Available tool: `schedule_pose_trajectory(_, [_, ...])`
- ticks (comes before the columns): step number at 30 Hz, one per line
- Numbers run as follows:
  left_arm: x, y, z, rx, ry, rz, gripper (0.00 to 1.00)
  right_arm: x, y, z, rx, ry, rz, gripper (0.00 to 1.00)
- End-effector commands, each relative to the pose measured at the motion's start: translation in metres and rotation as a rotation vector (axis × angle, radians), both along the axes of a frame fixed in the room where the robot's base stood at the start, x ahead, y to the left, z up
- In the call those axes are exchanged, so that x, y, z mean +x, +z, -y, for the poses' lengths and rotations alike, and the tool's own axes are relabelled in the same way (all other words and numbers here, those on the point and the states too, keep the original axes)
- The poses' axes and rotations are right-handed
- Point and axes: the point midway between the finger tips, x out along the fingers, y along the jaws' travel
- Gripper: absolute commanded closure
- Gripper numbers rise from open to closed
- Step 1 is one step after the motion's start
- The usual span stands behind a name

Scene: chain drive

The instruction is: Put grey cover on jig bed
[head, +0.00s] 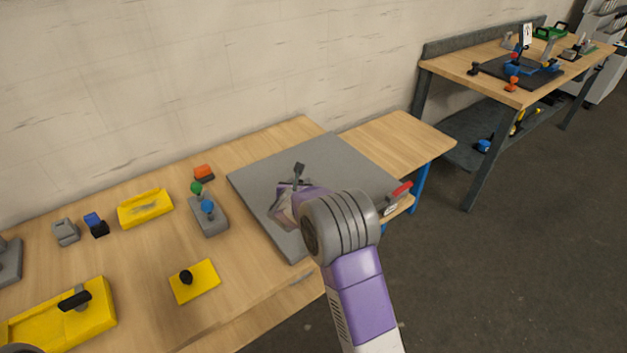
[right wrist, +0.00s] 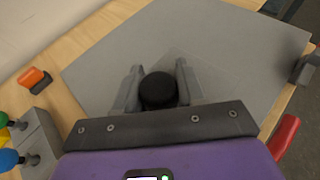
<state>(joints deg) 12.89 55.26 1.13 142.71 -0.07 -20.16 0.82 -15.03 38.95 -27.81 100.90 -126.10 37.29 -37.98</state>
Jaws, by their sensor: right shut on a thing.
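My right gripper (head: 290,195) is over the large flat grey plate (head: 335,160), which looks like the jig bed. In the right wrist view, its two fingers (right wrist: 158,88) stand on either side of a round black knob (right wrist: 158,92), and it is shut on this knob. A faint paler, angled patch (right wrist: 205,65) shows on the grey around the knob. It may be the grey cover, but its edges blend with the plate (right wrist: 120,65). I cannot tell whether it touches the plate. My purple wrist hides part of the plate in the head view. My left gripper is not clearly visible.
A red handle (head: 401,188) sits at the plate's right edge. Left of the plate are a grey block with coloured knobs (head: 210,220), an orange block (head: 203,172), a yellow plate with a black knob (head: 205,285) and yellow trays (head: 145,208). Another workbench (head: 460,65) stands back right.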

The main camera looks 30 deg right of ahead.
Motion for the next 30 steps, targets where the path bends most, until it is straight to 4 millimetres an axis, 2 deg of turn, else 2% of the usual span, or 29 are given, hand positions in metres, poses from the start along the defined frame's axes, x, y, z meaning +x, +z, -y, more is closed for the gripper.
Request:
schedule_pose_trajectory(1, [0.000,0.000,0.000,0.000,0.000,0.000,0.36,0.009,-0.001,0.016,-0.002,-0.020,0.004,0.96])
schedule_pose_trajectory(3, [0.000,0.001,0.000,0.000,0.000,0.000,0.36,0.017,-0.002,0.031,0.000,-0.036,0.008,0.96])
schedule_pose_trajectory(8, [0.000,-0.001,0.000,0.000,0.000,0.000,0.36,0.027,-0.006,0.049,0.002,-0.052,0.011,0.96])
schedule_pose_trajectory(16, [0.000,-0.017,0.000,0.000,0.000,0.000,0.36,0.028,-0.054,0.051,0.001,-0.054,0.009,0.96])
schedule_pose_trajectory(23, [0.000,-0.021,0.000,0.000,0.000,0.000,0.36,0.028,-0.072,0.051,0.003,-0.053,0.012,0.96])
schedule_pose_trajectory(30, [0.000,-0.030,0.000,0.000,0.000,0.000,0.36,0.028,-0.103,0.051,0.002,-0.054,0.012,0.96])
